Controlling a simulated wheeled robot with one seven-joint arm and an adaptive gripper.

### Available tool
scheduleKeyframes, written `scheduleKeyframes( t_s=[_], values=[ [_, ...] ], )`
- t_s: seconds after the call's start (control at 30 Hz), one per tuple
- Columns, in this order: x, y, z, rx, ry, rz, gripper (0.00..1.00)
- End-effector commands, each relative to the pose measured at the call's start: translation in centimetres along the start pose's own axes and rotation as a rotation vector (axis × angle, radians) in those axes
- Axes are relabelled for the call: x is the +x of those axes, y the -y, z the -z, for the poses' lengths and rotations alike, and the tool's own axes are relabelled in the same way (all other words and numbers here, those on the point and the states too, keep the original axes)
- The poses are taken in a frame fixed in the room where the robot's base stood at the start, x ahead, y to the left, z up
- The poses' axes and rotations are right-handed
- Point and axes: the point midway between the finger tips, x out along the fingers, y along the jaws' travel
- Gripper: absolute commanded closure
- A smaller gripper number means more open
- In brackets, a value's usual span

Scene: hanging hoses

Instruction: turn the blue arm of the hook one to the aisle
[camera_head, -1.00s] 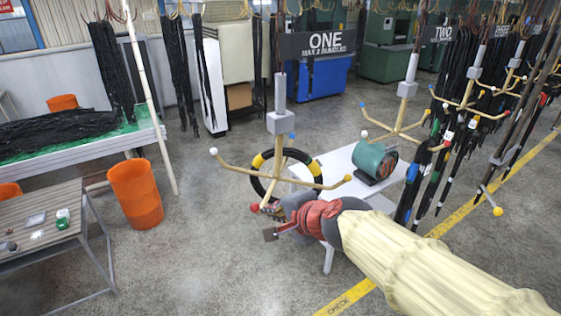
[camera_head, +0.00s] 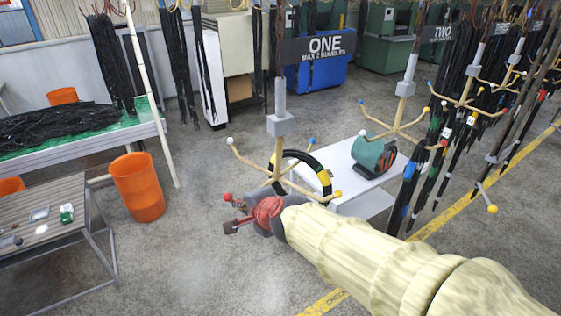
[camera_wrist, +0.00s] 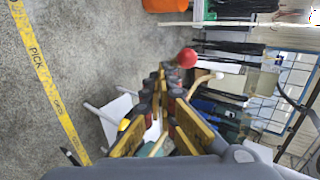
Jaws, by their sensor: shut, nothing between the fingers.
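Hook one (camera_head: 280,124) hangs below the ONE sign, with tan arms spread from a grey block. Its blue-tipped arm (camera_head: 312,141) points to the right and back. The white-tipped arm (camera_head: 229,141) points left and back, the yellow-tipped arm (camera_head: 338,194) right and forward, and the red-tipped arm (camera_head: 228,197) left and forward. My gripper (camera_head: 233,215) is shut and empty at the red-tipped arm; I cannot tell if they touch. In the wrist view the red ball (camera_wrist: 186,57) sits just beside my fingertips (camera_wrist: 167,72), with the white ball (camera_wrist: 219,75) beyond.
A black ring with yellow bands (camera_head: 325,178) shows behind hook one. A white table (camera_head: 345,160) bears a teal drum. An orange bin (camera_head: 138,187) and a grey table (camera_head: 50,220) stand left. A neighbouring hook (camera_head: 405,88) and hanging hoses are right. Floor left of my gripper is clear.

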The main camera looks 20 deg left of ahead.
Motion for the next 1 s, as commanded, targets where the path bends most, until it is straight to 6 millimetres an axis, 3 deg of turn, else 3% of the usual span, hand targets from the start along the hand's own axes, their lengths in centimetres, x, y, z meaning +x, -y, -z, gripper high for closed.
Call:
scheduleKeyframes(
  t_s=[0.43, 1.0],
  values=[
    [1.3, 1.1, -0.9, -0.001, 0.000, 0.001, 1.00],
    [-1.8, 3.5, 0.3, 0.000, -0.001, 0.002, 1.00]
  ],
)
